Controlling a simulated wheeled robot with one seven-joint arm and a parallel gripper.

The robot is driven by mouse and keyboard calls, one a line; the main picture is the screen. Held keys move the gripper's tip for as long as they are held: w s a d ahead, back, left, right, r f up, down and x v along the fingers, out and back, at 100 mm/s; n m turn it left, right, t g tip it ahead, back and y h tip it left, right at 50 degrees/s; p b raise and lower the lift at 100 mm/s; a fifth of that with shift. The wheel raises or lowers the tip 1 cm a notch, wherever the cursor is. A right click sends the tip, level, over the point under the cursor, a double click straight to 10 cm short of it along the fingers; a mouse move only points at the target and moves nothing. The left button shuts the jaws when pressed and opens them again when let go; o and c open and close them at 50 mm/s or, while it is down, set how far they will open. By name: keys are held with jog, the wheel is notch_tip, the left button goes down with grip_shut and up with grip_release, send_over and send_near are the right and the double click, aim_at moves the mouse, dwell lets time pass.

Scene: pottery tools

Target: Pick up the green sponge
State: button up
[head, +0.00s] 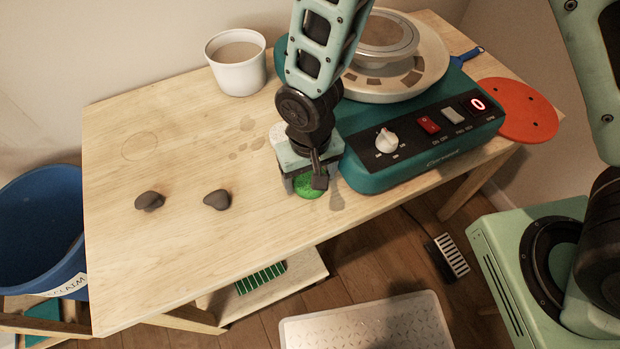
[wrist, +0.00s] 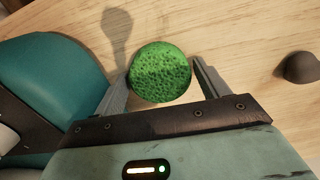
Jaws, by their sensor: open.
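The green sponge (head: 309,187) is a round, bright green piece on the wooden table near its front edge, partly hidden by my gripper in the head view. In the wrist view the sponge (wrist: 160,72) lies between the two fingers. My gripper (head: 305,184) points down over the sponge. In the wrist view my gripper (wrist: 161,85) is open, with one finger on each side of the sponge. The left finger is very close to the sponge's edge and a small gap shows on the right. I cannot tell whether the left finger touches it.
A teal pottery wheel (head: 420,135) stands close to the right of my gripper. Two dark clay lumps, one left (head: 149,201) and one right (head: 217,200), lie to the left. A white pot (head: 237,77) stands at the back. The table's (head: 115,250) left part is mostly clear.

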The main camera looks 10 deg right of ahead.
jog(key=c, duration=0.5)
notch_tip(320, 180, up, 10)
dwell(0.6)
